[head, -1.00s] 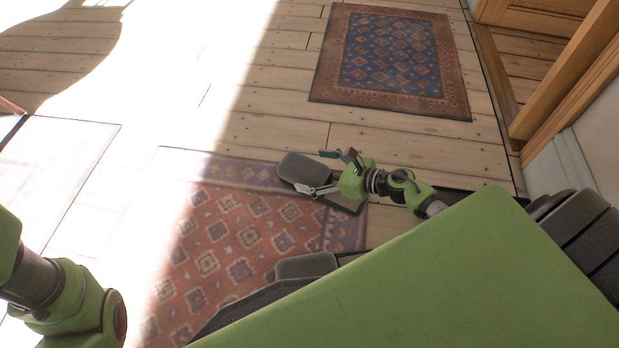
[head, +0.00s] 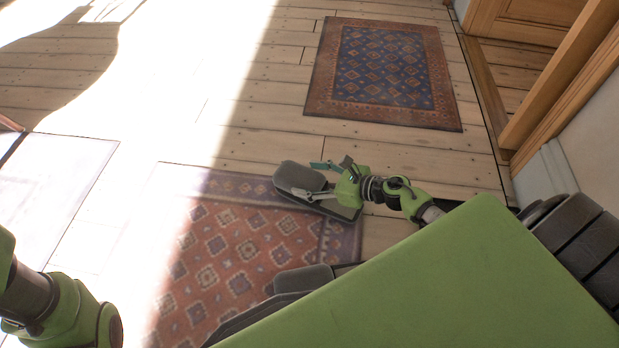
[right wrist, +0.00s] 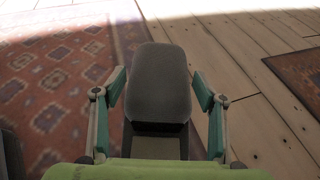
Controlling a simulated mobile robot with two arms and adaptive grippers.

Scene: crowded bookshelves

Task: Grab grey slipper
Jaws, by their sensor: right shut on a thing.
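The grey slipper (head: 301,178) is above the top right part of the red patterned rug in the head view, its rounded toe pointing left. My right gripper (head: 314,180) is shut on it, with one finger along each side. In the right wrist view the slipper (right wrist: 159,88) fills the middle, between the two green finger pads (right wrist: 160,92). Its near end is partly hidden by my gripper's body. I cannot tell how far it is off the floor. My left arm shows at the lower left of the head view; its gripper is out of the picture.
The red patterned rug (head: 225,262) lies under and left of the slipper. A blue rug (head: 388,75) lies farther off. Wooden floor (head: 270,150) between them is clear. A wooden door frame (head: 565,90) and wall stand at the right. Bright sunlight washes out the left floor.

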